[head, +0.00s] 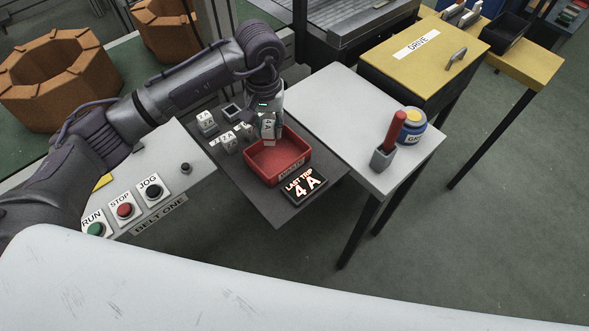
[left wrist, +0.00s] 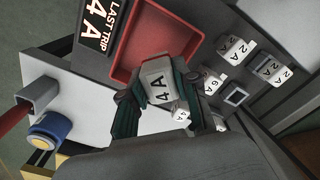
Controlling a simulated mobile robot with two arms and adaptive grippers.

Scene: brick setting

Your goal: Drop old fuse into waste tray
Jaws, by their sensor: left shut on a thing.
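My left gripper (head: 268,138) is shut on a white fuse (head: 267,127), held over the back left part of the red waste tray (head: 292,171). In the left wrist view the fuse (left wrist: 158,82) reads 4A and sits between the dark green fingers of the gripper (left wrist: 155,100). The tray (left wrist: 120,62) lies beyond it there, and its visible inside is bare. The fuse looks above the tray floor; the exact gap is hard to tell. My right gripper is in neither view.
Several white fuses (head: 229,143) stand left of the tray; some read 2A in the left wrist view (left wrist: 237,48). A display (head: 303,187) reads LAST TRIP 4A. Right are a red-handled tool (head: 395,131) in a grey holder and a blue jar (head: 414,132). A button panel (head: 150,205) stands left.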

